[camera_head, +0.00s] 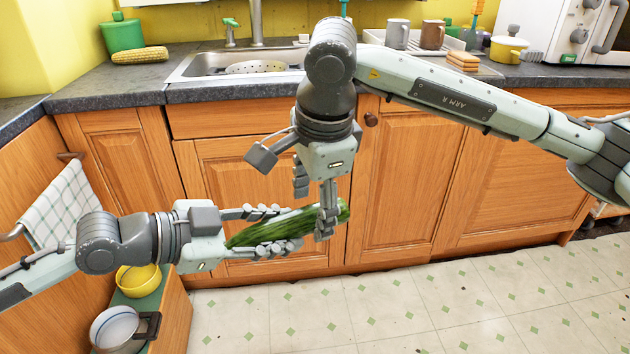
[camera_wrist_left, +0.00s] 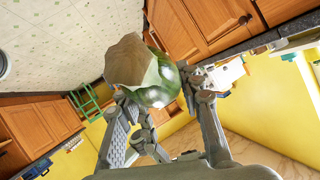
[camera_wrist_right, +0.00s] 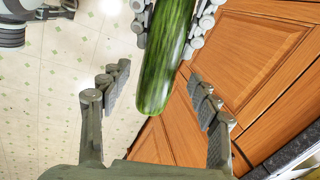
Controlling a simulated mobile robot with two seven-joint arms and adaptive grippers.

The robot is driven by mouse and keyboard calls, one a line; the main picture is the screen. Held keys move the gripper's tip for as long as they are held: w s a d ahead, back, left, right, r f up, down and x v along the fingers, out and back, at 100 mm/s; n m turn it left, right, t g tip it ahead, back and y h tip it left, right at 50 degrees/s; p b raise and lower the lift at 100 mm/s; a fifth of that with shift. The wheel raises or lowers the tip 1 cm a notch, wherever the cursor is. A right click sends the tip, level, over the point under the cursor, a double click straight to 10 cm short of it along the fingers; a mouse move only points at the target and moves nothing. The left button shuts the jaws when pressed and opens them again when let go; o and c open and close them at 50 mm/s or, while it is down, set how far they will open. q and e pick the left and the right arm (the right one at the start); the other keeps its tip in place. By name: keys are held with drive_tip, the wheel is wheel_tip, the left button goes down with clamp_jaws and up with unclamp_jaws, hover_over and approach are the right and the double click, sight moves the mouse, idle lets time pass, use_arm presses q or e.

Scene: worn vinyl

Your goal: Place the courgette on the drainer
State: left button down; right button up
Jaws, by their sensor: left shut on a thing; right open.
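The long green courgette (camera_head: 285,227) is held in the air in front of the cupboards, lying roughly level. My left gripper (camera_head: 270,228) is shut on it, with fingers along both sides. Its near end (camera_wrist_left: 158,80) fills the middle of the left wrist view. My right gripper (camera_head: 314,205) is open at the courgette's free end. In the right wrist view the courgette (camera_wrist_right: 165,60) reaches in between the right fingers (camera_wrist_right: 157,95), with gaps on both sides.
The sink (camera_head: 190,70) is set in the dark worktop (camera_head: 110,88). Bowls (camera_head: 138,279) are low at left. The floor is clear.

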drive_tip(key=shift+x, duration=1)
drive_tip(key=c, duration=1.4)
use_arm(q)
drive_tip(key=c, duration=0.9)
unclamp_jaws()
use_arm(e)
clamp_jaws()
